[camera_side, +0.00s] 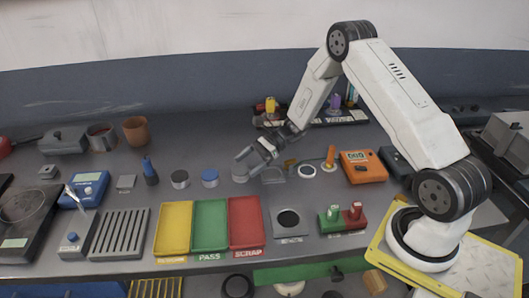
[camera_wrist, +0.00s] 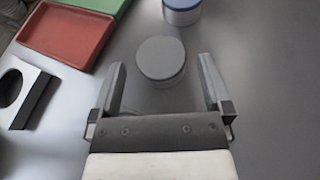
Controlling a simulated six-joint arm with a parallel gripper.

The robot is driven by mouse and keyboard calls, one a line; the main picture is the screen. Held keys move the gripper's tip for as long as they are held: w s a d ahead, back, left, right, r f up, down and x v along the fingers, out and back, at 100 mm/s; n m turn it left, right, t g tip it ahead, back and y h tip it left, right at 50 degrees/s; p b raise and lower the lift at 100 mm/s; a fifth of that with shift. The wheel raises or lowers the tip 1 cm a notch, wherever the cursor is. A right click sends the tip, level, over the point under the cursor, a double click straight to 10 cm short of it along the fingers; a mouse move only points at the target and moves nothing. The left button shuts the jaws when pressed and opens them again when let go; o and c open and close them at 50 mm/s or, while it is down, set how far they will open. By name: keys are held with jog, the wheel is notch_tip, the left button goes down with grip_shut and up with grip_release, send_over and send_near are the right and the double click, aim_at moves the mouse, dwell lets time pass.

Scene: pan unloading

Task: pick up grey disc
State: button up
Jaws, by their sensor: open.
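The grey disc (camera_wrist: 161,58) is a short round piece with a flat top. In the wrist view it lies on the bench between and just beyond my open fingers, apart from both. My gripper (camera_wrist: 161,82) is open and empty. In the side view my gripper (camera_side: 250,158) is low over the bench, reaching in from the right. The grey disc (camera_side: 240,176) shows there just under the fingertips, partly hidden by them.
A blue-topped disc (camera_side: 210,177) stands left of the grey disc, and a dark-topped one (camera_side: 180,179) further left. A red tray (camera_side: 246,222), green tray (camera_side: 210,225) and yellow tray (camera_side: 173,230) lie in front. A small grey plate (camera_side: 273,175) is on the right.

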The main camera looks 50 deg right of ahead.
jog(key=shift+w+a+f, duration=0.25)
jog(key=shift+a, duration=0.35)
jog(key=c, duration=1.3)
jog(key=shift+r, duration=0.2)
jog(key=shift+r, duration=0.95)
jog(key=s+r, duration=1)
jog(key=s, duration=0.4)
jog(key=shift+a+r, duration=0.35)
jog(key=shift+a, duration=0.05)
